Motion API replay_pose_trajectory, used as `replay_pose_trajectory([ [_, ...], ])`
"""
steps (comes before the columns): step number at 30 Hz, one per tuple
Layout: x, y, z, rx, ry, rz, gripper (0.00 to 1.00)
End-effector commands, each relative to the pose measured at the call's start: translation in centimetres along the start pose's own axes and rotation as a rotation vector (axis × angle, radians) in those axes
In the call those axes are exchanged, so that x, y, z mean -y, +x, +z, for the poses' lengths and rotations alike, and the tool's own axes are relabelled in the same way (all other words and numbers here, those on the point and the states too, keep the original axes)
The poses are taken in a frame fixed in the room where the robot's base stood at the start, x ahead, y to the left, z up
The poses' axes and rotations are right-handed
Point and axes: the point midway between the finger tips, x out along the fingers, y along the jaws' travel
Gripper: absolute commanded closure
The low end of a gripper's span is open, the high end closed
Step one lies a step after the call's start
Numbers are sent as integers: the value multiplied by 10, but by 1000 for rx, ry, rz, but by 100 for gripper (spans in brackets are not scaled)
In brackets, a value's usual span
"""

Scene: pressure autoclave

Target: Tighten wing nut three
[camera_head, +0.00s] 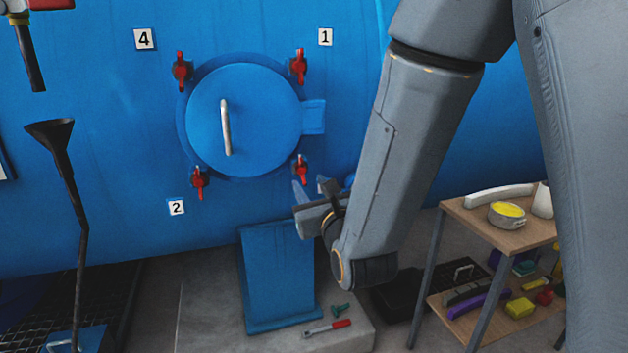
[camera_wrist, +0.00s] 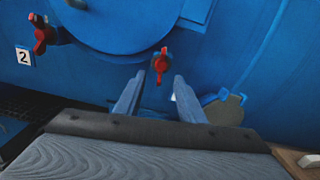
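The round blue autoclave door (camera_head: 243,118) has a pale handle (camera_head: 225,127) and red wing nuts around its rim. The lower-right red wing nut (camera_head: 301,168), at the position left over by labels 1, 2 and 4, has its wings roughly upright. It also shows in the wrist view (camera_wrist: 161,62), just beyond and between the fingertips. My gripper (camera_head: 312,187) is open and empty, just below this nut in the head view. In the wrist view its two blue fingers (camera_wrist: 159,77) point at the nut from either side, with no clear contact. Label three is not readable.
Other red wing nuts sit at upper left (camera_head: 182,70), upper right (camera_head: 298,67) and lower left (camera_head: 199,182). A blue pedestal (camera_head: 275,280) stands below my gripper. A wooden shelf cart (camera_head: 465,215) is at right.

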Motion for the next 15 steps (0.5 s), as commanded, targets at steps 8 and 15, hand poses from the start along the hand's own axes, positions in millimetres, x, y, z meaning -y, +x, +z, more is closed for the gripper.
replay_pose_trajectory([
  [8, 0, -10, 2, -4, -1, 0, 64],
  [15, 0, -17, 2, -2, 0, 1, 64],
])
